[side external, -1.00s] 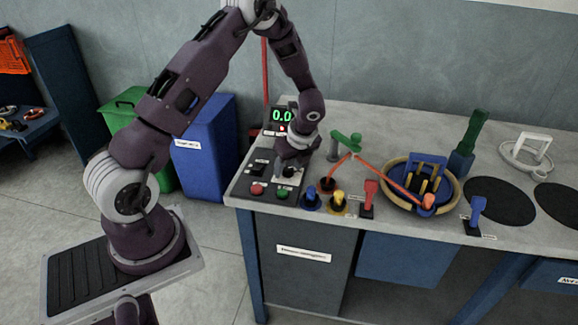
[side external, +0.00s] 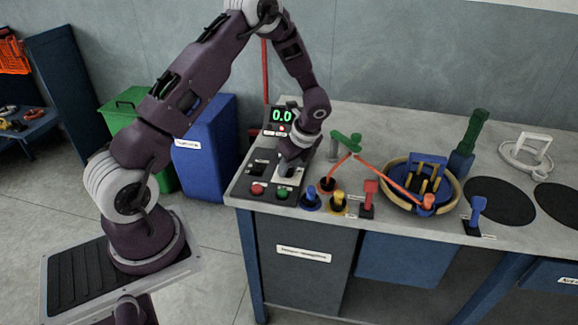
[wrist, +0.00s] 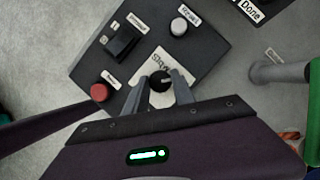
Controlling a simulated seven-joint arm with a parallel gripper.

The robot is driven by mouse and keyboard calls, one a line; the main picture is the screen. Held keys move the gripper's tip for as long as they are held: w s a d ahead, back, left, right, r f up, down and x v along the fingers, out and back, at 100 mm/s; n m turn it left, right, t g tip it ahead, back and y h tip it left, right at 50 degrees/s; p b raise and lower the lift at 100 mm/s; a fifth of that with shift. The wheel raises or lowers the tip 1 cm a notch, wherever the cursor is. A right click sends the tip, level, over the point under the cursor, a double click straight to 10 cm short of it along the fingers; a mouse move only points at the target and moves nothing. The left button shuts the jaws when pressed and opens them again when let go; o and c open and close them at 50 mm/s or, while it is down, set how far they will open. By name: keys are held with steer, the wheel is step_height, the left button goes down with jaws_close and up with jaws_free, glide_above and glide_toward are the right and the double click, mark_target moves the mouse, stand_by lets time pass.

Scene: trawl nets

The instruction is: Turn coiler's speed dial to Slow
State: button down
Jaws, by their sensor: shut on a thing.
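The speed dial is a small black knob (wrist: 160,82) on a white plate (wrist: 152,62) in the wrist view. A short mark shows on its top, but I cannot read which setting it points to. My gripper (wrist: 158,90) is shut on the dial, one grey finger on each side. In the side external view my gripper (side external: 287,169) reaches down onto the coiler's dark control panel (side external: 238,188) and hides the dial. The coiler's display (side external: 282,115) reads 0.0 in green. The lettering on the dial plate is only partly legible.
The panel also carries a red button (wrist: 99,92), a black rocker switch (wrist: 122,40) and a pale knob (wrist: 179,26). A green button (side external: 282,193) sits near its front edge. Several coloured levers and a round tub (side external: 385,208) stand to the right on the bench.

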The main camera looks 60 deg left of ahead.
steer(key=n+g, duration=0.1)
steer(key=n, duration=0.3)
steer(key=shift+w+n+g+h, duration=0.2)
steer(key=shift+n+g+h, duration=0.1)
steer(key=shift+g, duration=0.1)
steer(key=n+g+h, duration=0.1)
steer(key=n, duration=0.2)
steer(key=shift+a+n, duration=0.1)
steer(key=shift+n, duration=0.2)
steer(key=n+h, duration=0.1)
steer(key=n, duration=0.2)
steer(key=shift+w+a+n+g, duration=0.1)
steer(key=shift+n+g, duration=0.2)
steer(key=n+h, duration=0.1)
steer(key=n, duration=0.3)
steer(key=shift+h, duration=0.3)
steer(key=shift+a+n, duration=0.1)
steer(key=shift+n, duration=0.2)
steer(key=c, duration=1.1)
jaws_free()
steer(key=shift+r, duration=0.15)
